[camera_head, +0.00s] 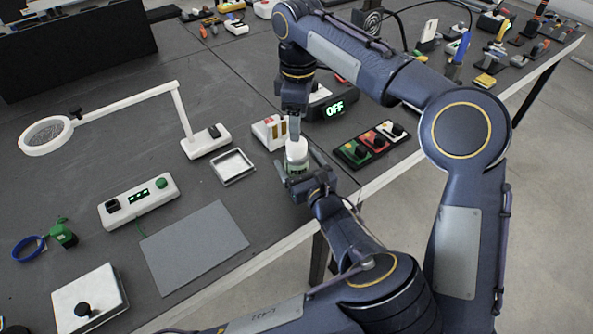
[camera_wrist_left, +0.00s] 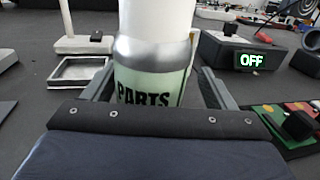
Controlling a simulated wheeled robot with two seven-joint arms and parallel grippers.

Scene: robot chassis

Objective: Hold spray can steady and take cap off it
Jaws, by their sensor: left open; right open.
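The spray can (camera_head: 298,170) stands upright near the table's front edge, with a white cap (camera_head: 297,150) on top. In the left wrist view the can (camera_wrist_left: 150,88) shows a silver shoulder and a pale green label reading "PARTS"; the cap (camera_wrist_left: 157,18) is cut off at the top. My left gripper (camera_wrist_left: 157,90) is open, with one finger on each side of the can's body. It also shows low at the can in the head view (camera_head: 300,166). My right gripper (camera_head: 294,132) points down from above, open, its fingers at the cap; contact is unclear.
Behind the can are a white block (camera_head: 269,132) and a dark box with an "OFF" display (camera_head: 334,106). A panel of colored switches (camera_head: 371,144) is to the right, an empty metal tray (camera_head: 233,167) to the left. A grey mat (camera_head: 194,247) lies front left.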

